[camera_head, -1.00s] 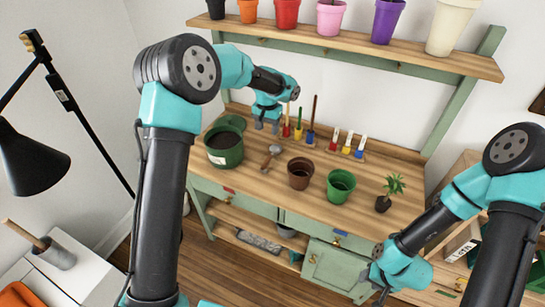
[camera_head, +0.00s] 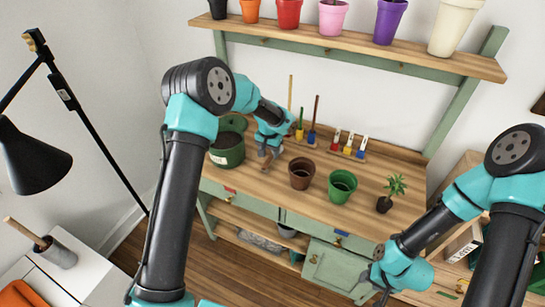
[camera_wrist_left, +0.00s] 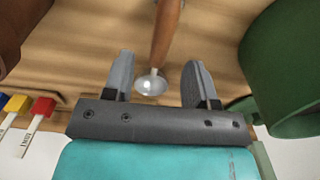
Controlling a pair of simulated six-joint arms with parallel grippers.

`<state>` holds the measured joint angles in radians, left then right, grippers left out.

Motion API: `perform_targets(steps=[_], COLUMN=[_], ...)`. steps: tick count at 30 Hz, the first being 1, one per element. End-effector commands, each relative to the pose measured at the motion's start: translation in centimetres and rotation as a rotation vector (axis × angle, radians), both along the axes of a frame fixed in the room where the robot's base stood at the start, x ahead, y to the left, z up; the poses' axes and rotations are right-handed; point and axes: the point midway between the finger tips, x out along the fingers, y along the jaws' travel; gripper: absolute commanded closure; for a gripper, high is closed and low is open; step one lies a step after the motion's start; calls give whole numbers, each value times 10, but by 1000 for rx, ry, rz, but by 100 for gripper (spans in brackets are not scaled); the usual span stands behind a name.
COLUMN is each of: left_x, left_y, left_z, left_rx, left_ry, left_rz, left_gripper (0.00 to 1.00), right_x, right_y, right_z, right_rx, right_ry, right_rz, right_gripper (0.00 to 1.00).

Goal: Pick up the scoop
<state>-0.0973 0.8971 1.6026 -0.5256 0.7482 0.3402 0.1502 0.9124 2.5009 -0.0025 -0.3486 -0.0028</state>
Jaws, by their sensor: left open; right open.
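The scoop has a brown wooden handle and a shiny metal head. It lies on the wooden bench top (camera_head: 385,172). In the head view my left gripper (camera_head: 266,152) covers most of it. In the left wrist view the scoop (camera_wrist_left: 164,38) points into the gap between the open fingers of my left gripper (camera_wrist_left: 156,72), with its metal head between them and its handle running away to the top. The fingers stand on either side, not closed on it. My right gripper (camera_head: 374,288) is low at the right, away from the bench top and empty.
A dark green pot of soil (camera_head: 226,152) stands close left of my left gripper. A brown pot (camera_head: 301,173), a green pot (camera_head: 342,186) and a small plant (camera_head: 390,190) stand to the right. Coloured-tipped tools (camera_head: 349,145) stand behind. A shelf of pots (camera_head: 350,50) is above.

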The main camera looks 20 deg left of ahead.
Motion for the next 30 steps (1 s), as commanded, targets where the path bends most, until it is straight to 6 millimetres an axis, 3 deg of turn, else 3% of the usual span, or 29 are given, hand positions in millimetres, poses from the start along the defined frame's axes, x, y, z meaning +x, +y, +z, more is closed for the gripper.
perform_targets(steps=[8,20,30], left_x=[-1,-4,-3], left_y=[0,1,1], left_z=[-4,-49,-52], left_rx=[0,0,0], left_ry=[2,2,1], left_rz=[0,1,1], left_gripper=[48,48,48], right_x=[0,0,0], right_y=[0,0,0], right_z=[0,0,0], right_rx=[0,0,0], right_ry=[0,0,0], right_rz=[0,0,0], right_gripper=[57,57,57])
